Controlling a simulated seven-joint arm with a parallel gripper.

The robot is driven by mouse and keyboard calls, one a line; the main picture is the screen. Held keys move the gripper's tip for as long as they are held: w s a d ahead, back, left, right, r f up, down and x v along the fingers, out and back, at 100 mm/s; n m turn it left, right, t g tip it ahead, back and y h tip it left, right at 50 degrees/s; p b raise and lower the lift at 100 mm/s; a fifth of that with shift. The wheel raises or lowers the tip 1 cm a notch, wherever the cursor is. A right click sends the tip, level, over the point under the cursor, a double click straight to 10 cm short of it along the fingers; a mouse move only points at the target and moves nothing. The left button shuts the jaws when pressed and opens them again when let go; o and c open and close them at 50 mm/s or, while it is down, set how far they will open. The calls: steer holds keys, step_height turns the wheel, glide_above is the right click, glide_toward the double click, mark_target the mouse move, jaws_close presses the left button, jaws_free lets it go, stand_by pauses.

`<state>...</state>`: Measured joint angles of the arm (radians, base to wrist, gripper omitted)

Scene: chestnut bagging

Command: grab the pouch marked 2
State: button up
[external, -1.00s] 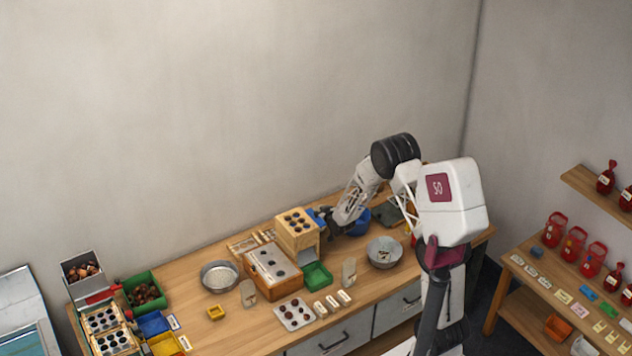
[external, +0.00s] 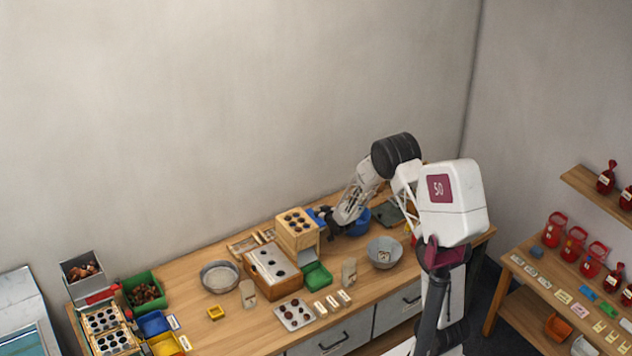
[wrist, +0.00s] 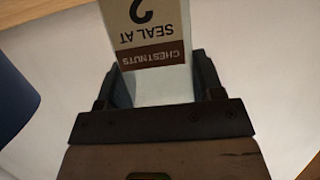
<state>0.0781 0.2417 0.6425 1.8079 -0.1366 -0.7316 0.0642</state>
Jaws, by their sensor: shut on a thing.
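The pouch marked 2 (wrist: 163,86) is pale with a white and brown label reading "CHESTNUTS SEAL AT 2", upside down in the wrist view. My gripper (wrist: 157,92) is shut on it, with one dark finger on each side. The pouch's upper part runs out of the wrist picture. In the external view my gripper (external: 328,217) is low over the back of the bench, right of the wooden box with dark holes (external: 297,228). The pouch cannot be made out there.
A blue bowl (external: 358,222) is close to the right of my gripper. Two other pale pouches stand at the front, one left (external: 248,293) and one right (external: 349,271). A grey bowl (external: 385,252) and a green tray (external: 317,275) are in front.

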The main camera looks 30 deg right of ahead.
steer(key=shift+r, duration=1.35)
steer(key=shift+s+r, duration=0.15)
steer(key=shift+r, duration=0.2)
steer(key=s+r, duration=0.1)
steer(key=s, duration=1.4)
steer(key=shift+s+a+r, duration=0.15)
steer(key=shift+s+a, duration=0.2)
steer(key=shift+a, duration=0.1)
